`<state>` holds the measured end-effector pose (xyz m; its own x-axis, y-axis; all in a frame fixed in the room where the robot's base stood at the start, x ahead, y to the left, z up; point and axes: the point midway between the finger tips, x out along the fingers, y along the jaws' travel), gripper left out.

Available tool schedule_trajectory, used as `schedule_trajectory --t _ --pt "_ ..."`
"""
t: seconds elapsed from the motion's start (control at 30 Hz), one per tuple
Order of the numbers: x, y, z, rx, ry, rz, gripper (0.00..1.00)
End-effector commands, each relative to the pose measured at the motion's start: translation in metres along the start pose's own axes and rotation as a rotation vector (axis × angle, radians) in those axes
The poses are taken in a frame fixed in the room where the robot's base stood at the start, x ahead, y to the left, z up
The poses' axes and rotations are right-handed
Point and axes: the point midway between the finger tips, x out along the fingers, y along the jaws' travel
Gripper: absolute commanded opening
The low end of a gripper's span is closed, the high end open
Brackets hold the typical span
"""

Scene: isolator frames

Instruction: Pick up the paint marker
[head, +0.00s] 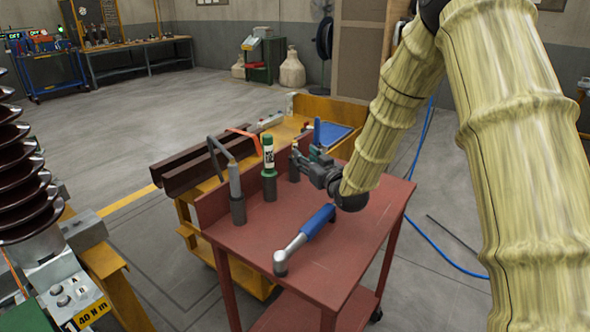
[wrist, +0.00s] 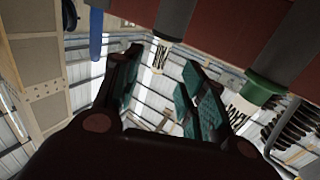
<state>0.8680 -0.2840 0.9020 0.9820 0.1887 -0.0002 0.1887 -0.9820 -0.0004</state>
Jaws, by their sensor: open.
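A white tube with dark lettering and a green cap (head: 268,153) stands upright in a dark holder on the red cart; its green and white part also shows at the right of the wrist view (wrist: 262,92). A second dark holder (head: 293,168) stands just right of it, partly behind my gripper. In the wrist view a slim white piece with black marks (wrist: 159,55) shows at its end, beyond and between the fingertips. I cannot tell which is the paint marker. My gripper (head: 306,165) is open, empty, and points left at the second holder; its teal pads show in the wrist view (wrist: 160,80).
A blue-handled torque wrench (head: 305,237) lies on the red cart top (head: 345,262) in front of my gripper. A grey bent-handled tool (head: 232,180) stands upright at the left. A blue handle (head: 317,132) rises behind my gripper. The cart's front right is clear.

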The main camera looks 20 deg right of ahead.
Motion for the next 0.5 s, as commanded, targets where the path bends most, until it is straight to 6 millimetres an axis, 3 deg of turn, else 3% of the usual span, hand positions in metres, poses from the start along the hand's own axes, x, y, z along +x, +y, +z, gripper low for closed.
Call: schedule_trajectory --t 0.5 --pt "0.046 0.0 0.002 -0.001 0.002 0.0 0.42"
